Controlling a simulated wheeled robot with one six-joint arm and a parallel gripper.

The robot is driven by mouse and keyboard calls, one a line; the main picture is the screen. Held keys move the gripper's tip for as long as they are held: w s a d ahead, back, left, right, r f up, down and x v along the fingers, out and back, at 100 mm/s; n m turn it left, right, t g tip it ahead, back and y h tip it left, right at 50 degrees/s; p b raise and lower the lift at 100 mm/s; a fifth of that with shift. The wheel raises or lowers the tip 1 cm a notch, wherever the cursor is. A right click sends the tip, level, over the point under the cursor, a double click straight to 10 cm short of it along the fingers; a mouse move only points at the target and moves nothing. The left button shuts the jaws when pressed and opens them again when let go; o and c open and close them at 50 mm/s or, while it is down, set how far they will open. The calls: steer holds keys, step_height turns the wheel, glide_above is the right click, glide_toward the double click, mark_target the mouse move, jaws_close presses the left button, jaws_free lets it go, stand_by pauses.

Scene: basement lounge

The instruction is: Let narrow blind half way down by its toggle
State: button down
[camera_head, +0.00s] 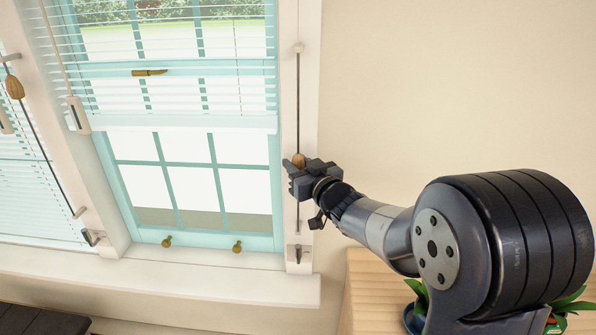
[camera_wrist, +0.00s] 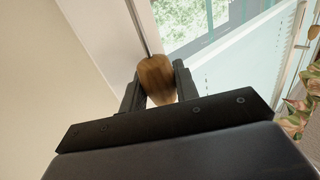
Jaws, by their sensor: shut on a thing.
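The narrow blind (camera_head: 180,95) hangs over the upper part of the teal window, with its bottom rail a little above the middle of the window. Its wooden toggle (camera_head: 299,160) sits on a thin dark cord or rod along the white frame right of the window. My gripper (camera_head: 302,172) is shut on the toggle, seen from the side. In the wrist view the toggle (camera_wrist: 156,78) is a brown wooden piece between my two dark fingers (camera_wrist: 157,90), with the cord running up from it. The fingers hide part of its sides.
A second blind (camera_head: 35,180) hangs at the left, with its own wooden toggle (camera_head: 15,87). A cleat (camera_head: 298,254) sits low on the right frame. The sill (camera_head: 200,285) juts out below. A wooden surface (camera_head: 372,300) with potted plants (camera_head: 419,292) stands below my arm.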

steer(key=shift+r+p, duration=0.3)
steer(key=shift+r, duration=0.5)
steer(key=c, duration=1.4)
jaws_free()
steer(key=shift+o, duration=0.2)
steer(key=b+v, duration=0.1)
steer(key=v, duration=1)
steer(key=shift+w+a, duration=0.1)
